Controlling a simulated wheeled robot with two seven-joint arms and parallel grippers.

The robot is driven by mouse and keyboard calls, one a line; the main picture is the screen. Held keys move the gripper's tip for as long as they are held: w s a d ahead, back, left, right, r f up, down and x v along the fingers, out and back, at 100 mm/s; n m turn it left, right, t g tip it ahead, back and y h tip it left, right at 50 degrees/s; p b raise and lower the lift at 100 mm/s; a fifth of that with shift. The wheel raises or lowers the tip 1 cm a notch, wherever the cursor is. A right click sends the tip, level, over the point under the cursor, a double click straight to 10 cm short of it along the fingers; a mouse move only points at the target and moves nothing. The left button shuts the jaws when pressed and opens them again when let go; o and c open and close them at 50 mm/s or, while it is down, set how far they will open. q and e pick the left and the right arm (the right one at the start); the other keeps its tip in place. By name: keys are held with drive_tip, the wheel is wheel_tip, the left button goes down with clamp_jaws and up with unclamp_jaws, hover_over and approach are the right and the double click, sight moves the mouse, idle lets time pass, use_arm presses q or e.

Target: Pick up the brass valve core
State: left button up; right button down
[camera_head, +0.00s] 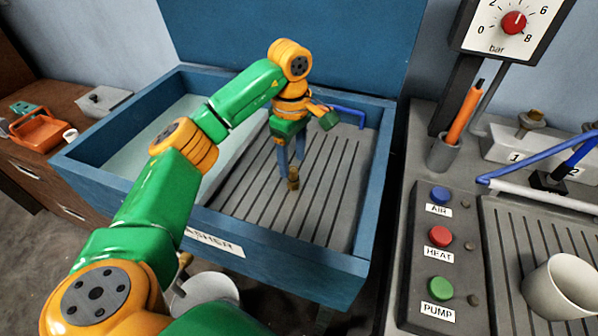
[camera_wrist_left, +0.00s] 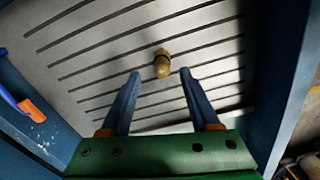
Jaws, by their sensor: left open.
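The brass valve core (camera_head: 293,178) stands on the grey slatted drain board (camera_head: 330,205) inside the blue washer basin. It also shows in the left wrist view (camera_wrist_left: 162,64), just beyond the fingertips and roughly centred between them. My left gripper (camera_head: 291,165) points down over the board, close to the valve core. In the left wrist view its two blue fingers (camera_wrist_left: 160,74) are spread apart with nothing between them. I cannot tell the exact height of the fingertips above the board. My right gripper is not in view.
The basin's blue walls (camera_head: 375,190) surround the board. Right of the basin stand a button panel (camera_head: 430,265) and a white cup (camera_head: 562,288).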

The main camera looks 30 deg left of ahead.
sight(293, 169)
use_arm(q)
drive_tip(key=f, duration=0.4)
drive_tip(key=shift+s+d+p, duration=0.15)
drive_tip(key=shift+s+p, duration=0.1)
drive_tip(key=shift+p, duration=0.1)
drive_tip(key=shift+w+f, duration=0.15)
drive_tip(key=shift+w, duration=0.05)
drive_tip(key=shift+s, duration=0.15)
clamp_jaws()
drive_tip(key=shift+r, duration=0.25)
